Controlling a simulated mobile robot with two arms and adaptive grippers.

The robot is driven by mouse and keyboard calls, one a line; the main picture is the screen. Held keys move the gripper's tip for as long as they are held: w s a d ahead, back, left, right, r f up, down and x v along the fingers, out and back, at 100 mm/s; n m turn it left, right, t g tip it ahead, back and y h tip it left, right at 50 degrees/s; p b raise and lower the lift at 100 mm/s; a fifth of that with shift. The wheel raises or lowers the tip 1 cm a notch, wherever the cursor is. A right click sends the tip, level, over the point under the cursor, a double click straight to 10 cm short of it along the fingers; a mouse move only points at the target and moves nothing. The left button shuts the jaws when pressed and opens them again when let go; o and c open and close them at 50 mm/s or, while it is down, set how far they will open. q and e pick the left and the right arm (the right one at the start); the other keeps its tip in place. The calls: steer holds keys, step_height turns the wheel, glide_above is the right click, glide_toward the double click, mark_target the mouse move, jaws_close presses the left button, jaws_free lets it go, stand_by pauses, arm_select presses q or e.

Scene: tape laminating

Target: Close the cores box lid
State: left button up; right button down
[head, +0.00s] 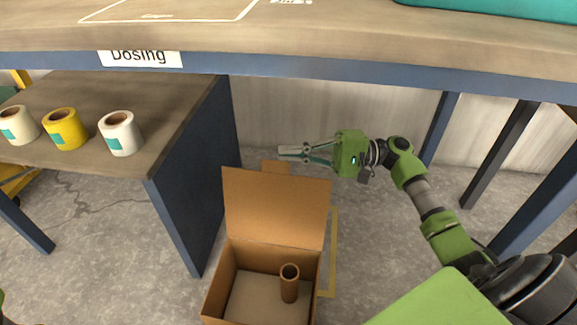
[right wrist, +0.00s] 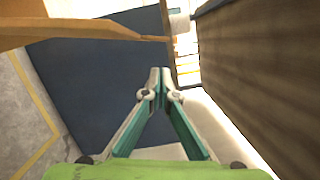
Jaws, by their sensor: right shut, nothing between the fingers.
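The cores box (head: 212,298) is an open cardboard box on the floor. Its lid (head: 275,208) stands up from the far side, leaning slightly back. One brown cardboard core (head: 289,284) stands upright inside. My right gripper (head: 284,152) is shut and empty, beyond the lid's top edge and pointing left; it appears apart from the lid. In the right wrist view its fingertips (right wrist: 159,75) meet. A brown cardboard piece, seemingly the lid (right wrist: 70,32), crosses the upper left there. My left gripper is not in view.
A table with a "Dosing" label (head: 140,58) spans the top. A lower shelf (head: 180,100) at left holds white and yellow tape rolls (head: 65,129). Its blue side panel (head: 195,175) stands left of the box. Yellow floor tape (head: 333,245) and open floor lie to the right.

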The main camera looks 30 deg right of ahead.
steer(key=shift+s+a+r+b, duration=0.3)
steer(key=shift+s+a, duration=0.15)
steer(key=shift+s, duration=0.2)
steer(key=shift+s+a+r+b, duration=0.15)
steer(key=shift+s+a+b, duration=0.1)
steer(key=shift+s+a, duration=0.25)
steer(key=shift+s, duration=0.1)
